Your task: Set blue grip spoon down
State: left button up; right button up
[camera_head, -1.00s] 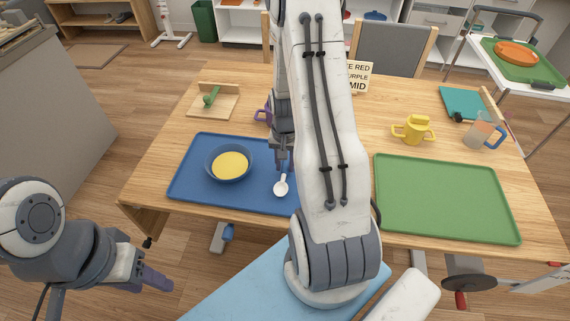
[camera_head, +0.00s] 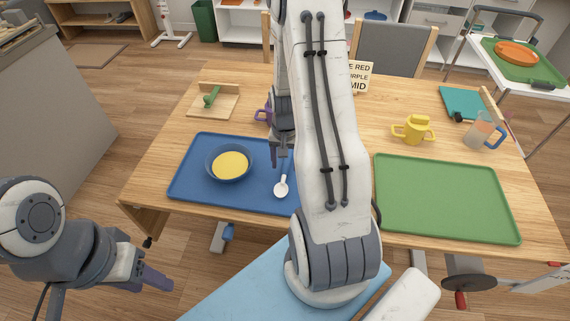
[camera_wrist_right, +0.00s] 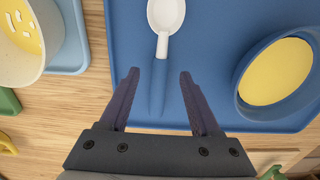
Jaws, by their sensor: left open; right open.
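The blue grip spoon, with a white bowl (camera_head: 281,190) and a blue handle (camera_wrist_right: 158,88), lies on the blue tray (camera_head: 232,203), right of the blue bowl of yellow food (camera_head: 229,163). My right gripper (camera_head: 278,160) is open and empty above the handle end. In the right wrist view its two fingers (camera_wrist_right: 158,76) stand apart, with the handle between and beyond them, not gripped. My left gripper (camera_head: 155,279) is low at the left, off the table and apart from everything.
A cream container of yellow food (camera_wrist_right: 22,40) stands on a light blue mat, hidden behind my right arm in the head view. A purple mug (camera_head: 262,115) is behind the tray. A green tray (camera_head: 440,200) lies empty at right, near a yellow mug (camera_head: 413,130).

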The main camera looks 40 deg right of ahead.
aim_at(285, 168)
notch_tip(285, 168, up, 11)
jog(key=a+r+n, duration=0.3)
jog(key=a+n, duration=0.1)
jog(key=a, duration=0.6)
jog(key=s+a+r+n, duration=0.3)
jog(key=s+a+n, duration=0.3)
jog(key=s+a, duration=0.2)
jog(key=s+a+r+n+y, duration=0.1)
jog(key=s+a+r+n, duration=0.1)
jog(key=s+a+n, duration=0.5)
jog(key=s+a, duration=0.1)
jog(key=a, duration=0.5)
jog(key=shift+s+r, duration=0.2)
jog(key=shift+r, duration=0.2)
notch_tip(285, 168, up, 3)
jog(key=p, duration=0.3)
jog(key=shift+r+p, duration=0.1)
jog(key=shift+p, duration=0.2)
